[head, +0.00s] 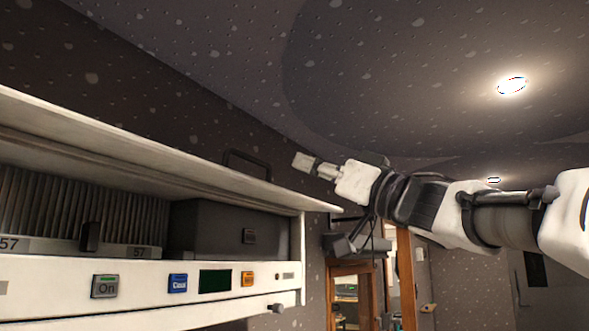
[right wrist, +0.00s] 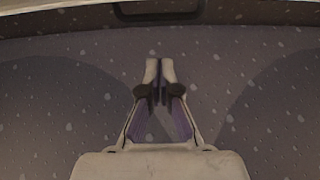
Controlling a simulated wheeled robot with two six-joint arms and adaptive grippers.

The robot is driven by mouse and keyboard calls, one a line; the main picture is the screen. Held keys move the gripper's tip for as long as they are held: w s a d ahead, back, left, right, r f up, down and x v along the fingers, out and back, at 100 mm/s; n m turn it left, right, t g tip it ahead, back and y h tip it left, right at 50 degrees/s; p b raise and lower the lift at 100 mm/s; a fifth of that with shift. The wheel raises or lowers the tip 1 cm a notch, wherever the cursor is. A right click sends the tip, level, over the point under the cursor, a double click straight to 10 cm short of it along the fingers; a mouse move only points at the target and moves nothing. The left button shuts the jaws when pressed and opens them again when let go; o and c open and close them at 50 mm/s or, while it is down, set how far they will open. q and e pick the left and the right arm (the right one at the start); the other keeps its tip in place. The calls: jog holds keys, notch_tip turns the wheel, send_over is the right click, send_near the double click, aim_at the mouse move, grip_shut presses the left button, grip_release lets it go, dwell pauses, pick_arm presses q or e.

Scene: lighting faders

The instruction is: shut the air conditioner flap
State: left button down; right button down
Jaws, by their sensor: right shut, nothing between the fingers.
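The air conditioner flap (head: 160,153) is a long pale panel in the head view, standing raised over the open front of the white unit. A dark bar handle (head: 247,163) shows above its edge near the right end; a dark handle (right wrist: 158,14) also shows at the top of the right wrist view. My right gripper (head: 303,162) is shut and empty, just right of the handle in the head view and apart from it. In the right wrist view its fingertips (right wrist: 160,66) lie together, below the handle in the picture. My left gripper is out of view.
Inside the opening are a ribbed grille (head: 75,210) and a dark box (head: 230,230). The white front panel (head: 140,278) has several buttons, a dark display (head: 215,281) and a knob (head: 276,307). Open space lies around my right gripper; wooden frames (head: 406,275) stand farther back.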

aim_at(252, 162)
jog(key=w+a+p, duration=0.1)
jog(key=a, duration=0.1)
jog(key=w+a+p, duration=0.2)
jog(key=w+a+r+p, duration=0.1)
jog(key=w+a, duration=0.1)
jog(key=a, duration=0.1)
jog(key=shift+p, duration=0.4)
jog(key=shift+d+f, duration=0.15)
jog(key=shift+f, duration=0.45)
